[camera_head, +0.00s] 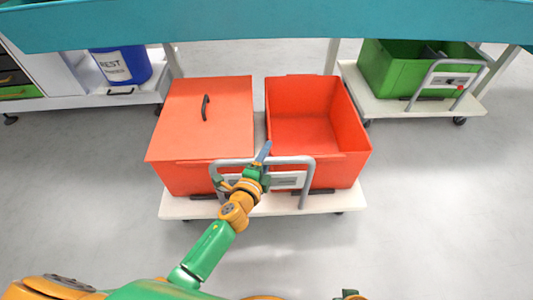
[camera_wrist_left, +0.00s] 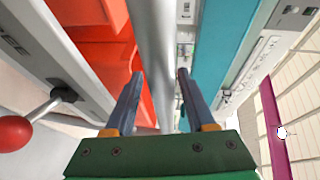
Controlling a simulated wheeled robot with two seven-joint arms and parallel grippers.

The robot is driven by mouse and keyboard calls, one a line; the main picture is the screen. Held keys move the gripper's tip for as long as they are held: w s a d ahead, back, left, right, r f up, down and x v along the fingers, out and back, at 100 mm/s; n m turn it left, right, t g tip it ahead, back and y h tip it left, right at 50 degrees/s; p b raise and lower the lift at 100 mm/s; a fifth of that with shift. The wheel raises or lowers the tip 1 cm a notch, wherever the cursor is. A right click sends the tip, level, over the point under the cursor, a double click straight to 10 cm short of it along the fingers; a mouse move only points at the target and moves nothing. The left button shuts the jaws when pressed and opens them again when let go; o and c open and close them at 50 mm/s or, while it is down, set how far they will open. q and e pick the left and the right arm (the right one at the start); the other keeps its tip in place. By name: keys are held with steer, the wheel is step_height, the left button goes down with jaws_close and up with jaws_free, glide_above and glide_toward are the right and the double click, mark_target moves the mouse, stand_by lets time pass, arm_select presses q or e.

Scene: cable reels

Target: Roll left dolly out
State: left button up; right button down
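The left dolly (camera_head: 330,203) is a white wheeled platform with a grey tubular handle (camera_head: 305,185) at its near side. It carries two orange-red bins, one lidded (camera_head: 205,115) and one open (camera_head: 345,135). My left gripper (camera_head: 264,152) is at the handle's top bar, its fingers pointing away from me. In the left wrist view my two fingers (camera_wrist_left: 160,98) are apart, and the grey bar (camera_wrist_left: 155,45) runs in the gap between them; I see no clear contact.
A second dolly (camera_head: 385,108) with a green bin (camera_head: 390,70) stands at the back right. A teal shelf (camera_head: 250,25) spans the top on grey legs. A blue container (camera_head: 122,65) stands at the back left. The floor (camera_head: 430,220) in front is clear.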

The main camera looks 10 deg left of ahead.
steer(key=shift+s+f, duration=0.1)
steer(key=shift+s, duration=0.25)
arm_select(q)
steer(key=d+p+v, duration=0.1)
steer(key=v, duration=0.6)
steer(key=shift+a, duration=0.5)
arm_select(e)
steer(key=shift+s+d+f, duration=0.15)
steer(key=shift+s+f, duration=0.3)
steer(key=shift+f, duration=0.2)
steer(key=shift+s+d+f, duration=0.1)
steer(key=shift+s+f, duration=0.3)
steer(key=shift+f, duration=0.2)
